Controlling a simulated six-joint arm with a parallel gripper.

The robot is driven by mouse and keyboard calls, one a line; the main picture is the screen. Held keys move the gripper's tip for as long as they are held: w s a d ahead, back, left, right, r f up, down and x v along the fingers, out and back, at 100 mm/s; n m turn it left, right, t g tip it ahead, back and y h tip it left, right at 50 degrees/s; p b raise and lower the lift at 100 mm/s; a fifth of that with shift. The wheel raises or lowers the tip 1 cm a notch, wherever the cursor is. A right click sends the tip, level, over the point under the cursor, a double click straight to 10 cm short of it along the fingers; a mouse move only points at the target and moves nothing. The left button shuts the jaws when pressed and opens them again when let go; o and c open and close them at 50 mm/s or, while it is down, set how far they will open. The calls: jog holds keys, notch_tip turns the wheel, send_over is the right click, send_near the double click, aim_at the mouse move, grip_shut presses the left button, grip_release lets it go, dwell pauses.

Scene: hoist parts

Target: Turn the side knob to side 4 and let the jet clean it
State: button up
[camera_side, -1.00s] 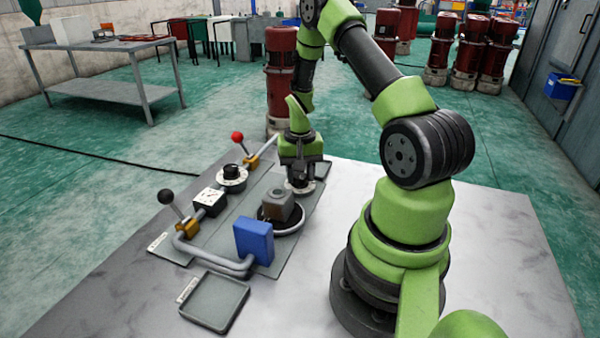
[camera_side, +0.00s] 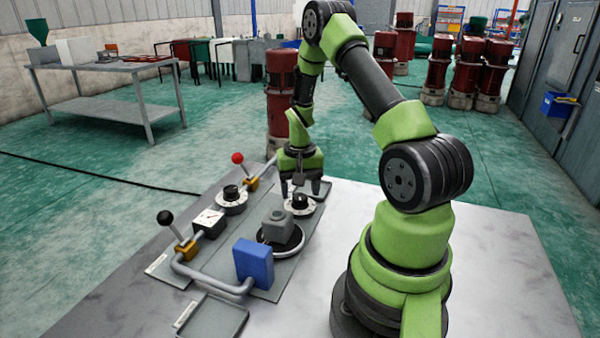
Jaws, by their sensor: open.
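A black knob on a white dial (camera_side: 300,204) stands at the far right of the grey panel. Its numbers are too small to read. My gripper (camera_side: 300,188) is open just above this knob, one finger toward each side, and appears clear of it. A grey block (camera_side: 278,225) sits on a round dark turntable (camera_side: 290,246) nearer the camera. A second black knob on a white dial (camera_side: 231,199) stands to the left. I cannot tell from labels which is the side knob. A blue box (camera_side: 254,262) on the grey pipe faces the block area.
A red-ball lever (camera_side: 238,159) and a black-ball lever (camera_side: 166,218) rise from brass valves along the pipe. A white-faced gauge (camera_side: 208,222) sits between them. An empty grey tray (camera_side: 215,318) lies in front. The metal table is bare on the right.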

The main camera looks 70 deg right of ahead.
aim_at(300, 196)
notch_tip(300, 196, up, 8)
